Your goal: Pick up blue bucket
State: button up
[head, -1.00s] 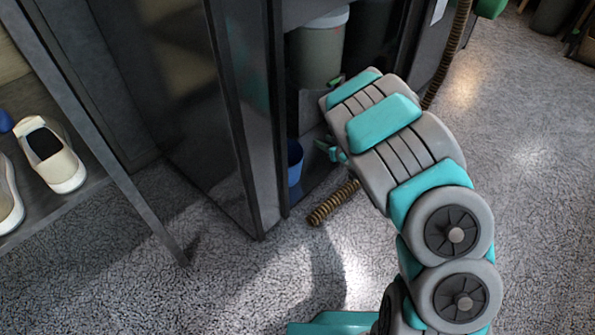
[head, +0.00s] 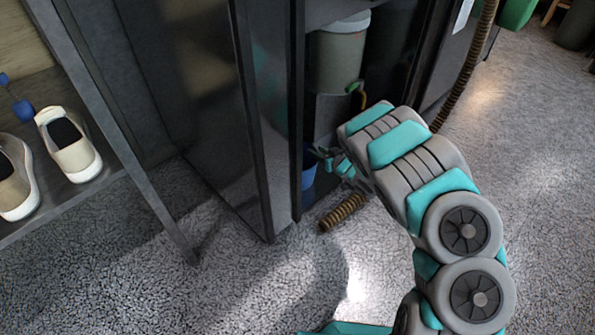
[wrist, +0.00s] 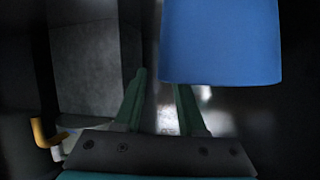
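The blue bucket (head: 309,172) stands low inside the dark cabinet in the head view, partly hidden by the cabinet's edge and my gripper. In the wrist view the blue bucket (wrist: 222,42) fills the upper right, with its top cut off by the picture's edge. My gripper (head: 323,156) is at the cabinet opening, beside the bucket's upper part. In the wrist view my gripper (wrist: 160,80) has its two green fingers apart with nothing between them. The bucket lies beyond the right fingertip, off to the right; whether they touch is unclear.
The cabinet's open door (head: 250,120) stands left of the bucket. A grey-green bin (head: 340,55) sits on a ledge above. A brown ribbed hose (head: 342,212) lies at the opening. Shoes (head: 68,145) stand on a shelf at left. The front floor is clear.

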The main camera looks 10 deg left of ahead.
jog(key=shift+w+a+f, duration=0.2)
jog(key=shift+w+a, duration=0.2)
jog(key=shift+w, duration=0.05)
grip_shut()
dwell(1.1)
